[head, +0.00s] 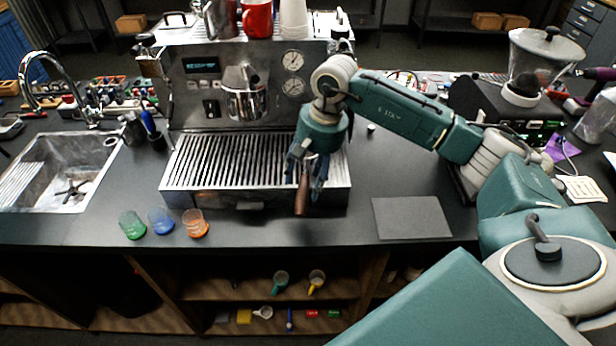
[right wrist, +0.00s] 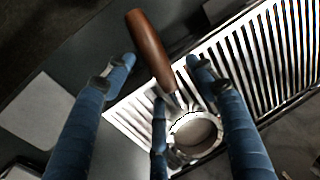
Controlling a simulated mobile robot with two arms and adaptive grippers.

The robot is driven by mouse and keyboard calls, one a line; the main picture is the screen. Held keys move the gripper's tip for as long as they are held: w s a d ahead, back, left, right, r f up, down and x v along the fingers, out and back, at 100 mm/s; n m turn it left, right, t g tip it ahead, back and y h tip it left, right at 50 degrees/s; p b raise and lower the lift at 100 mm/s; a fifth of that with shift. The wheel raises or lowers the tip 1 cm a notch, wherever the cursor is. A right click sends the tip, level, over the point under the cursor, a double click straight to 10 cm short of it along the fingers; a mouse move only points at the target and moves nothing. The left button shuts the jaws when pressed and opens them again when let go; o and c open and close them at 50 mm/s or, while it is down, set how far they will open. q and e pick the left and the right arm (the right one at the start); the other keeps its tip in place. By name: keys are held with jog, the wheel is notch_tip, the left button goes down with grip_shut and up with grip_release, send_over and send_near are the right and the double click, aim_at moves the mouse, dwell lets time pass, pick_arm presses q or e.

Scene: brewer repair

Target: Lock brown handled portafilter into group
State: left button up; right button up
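The brown-handled portafilter (head: 301,196) is at the right end of the drip tray, its handle pointing toward the counter's front edge. In the right wrist view its wooden handle (right wrist: 149,48) and round metal basket (right wrist: 194,134) show clearly. My right gripper (head: 306,176) is over it; in the right wrist view the blue fingers (right wrist: 162,68) are spread either side of the handle, with gaps visible. The espresso machine (head: 185,92) stands behind; a shiny rounded steel part (head: 243,97) on its front may be the group. My left gripper is not in view.
The slatted drip tray (head: 215,160) is otherwise clear. Green (head: 132,225), blue (head: 160,221) and orange (head: 195,223) cups stand front left. A grey mat (head: 411,218) lies to the right. A sink (head: 62,175) is at left, a grinder (head: 535,75) at right.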

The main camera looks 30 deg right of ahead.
notch_tip(320, 180, up, 12)
jog(key=s+d, duration=0.1)
jog(key=shift+s+d, duration=0.15)
jog(key=shift+d, duration=0.25)
jog(key=shift+f, duration=0.1)
